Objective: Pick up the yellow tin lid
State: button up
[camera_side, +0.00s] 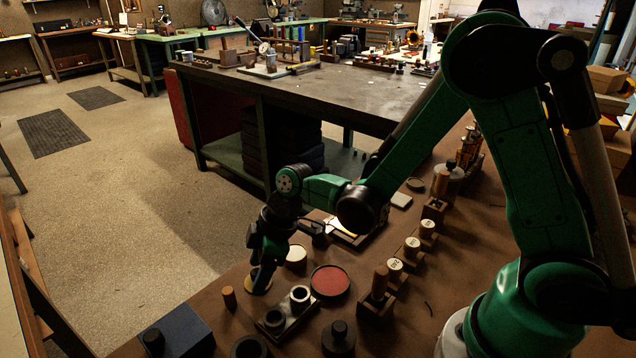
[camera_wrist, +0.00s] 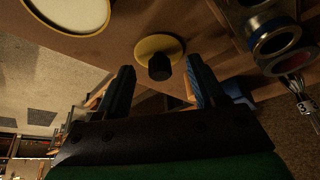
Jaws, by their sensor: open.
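The yellow tin lid (camera_wrist: 145,46) lies flat on the brown bench top in the wrist view, a round disc with a dark knob (camera_wrist: 159,67) at its middle. In the side view the lid (camera_side: 251,287) shows partly, with my gripper (camera_side: 262,278) over it and hiding much of it. In the wrist view my gripper (camera_wrist: 160,88) is open, its two dark fingers apart with the knob between and just beyond their tips. I cannot tell whether the fingers touch the lid.
A cream disc (camera_side: 296,255) and a red-filled round tin (camera_side: 330,281) stand right of the lid. A holder with two metal rings (camera_side: 288,314) and a wooden peg (camera_side: 229,297) are close by. A blue block (camera_side: 178,334) sits at the front left, near the bench edge.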

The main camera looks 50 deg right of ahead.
jog(key=shift+a+f, duration=0.1)
jog(key=shift+f, duration=0.2)
grip_shut()
jog(key=shift+r, duration=0.1)
notch_tip(320, 180, up, 19)
send_over(297, 252)
notch_tip(297, 252, down, 10)
jog(key=shift+f, duration=3.4)
